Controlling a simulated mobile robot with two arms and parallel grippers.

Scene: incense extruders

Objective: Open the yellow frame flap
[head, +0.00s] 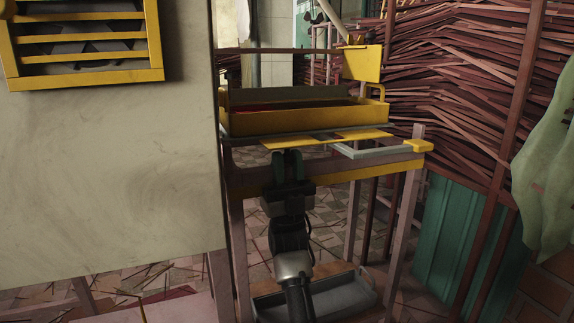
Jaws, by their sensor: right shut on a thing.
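The yellow frame flap (345,137) looks like a thin yellow strip on the front of the machine. It lies nearly level, just below the yellow tray. My right gripper (288,153) is at the strip's left part, coming up from below and in front. Its dark fingers are shut on the flap's front edge and hide a little of it. A grey frame (380,154) with an opening and a yellow end tab (418,146) shows beside the flap on the right. My left gripper is out of view.
A yellow tray (300,119) with dark red contents stands above the flap. A large pale panel (105,180) with a yellow slatted vent (85,75) fills the left side. Stacked reddish sticks (455,75) stand at right. A grey bin (335,298) sits below.

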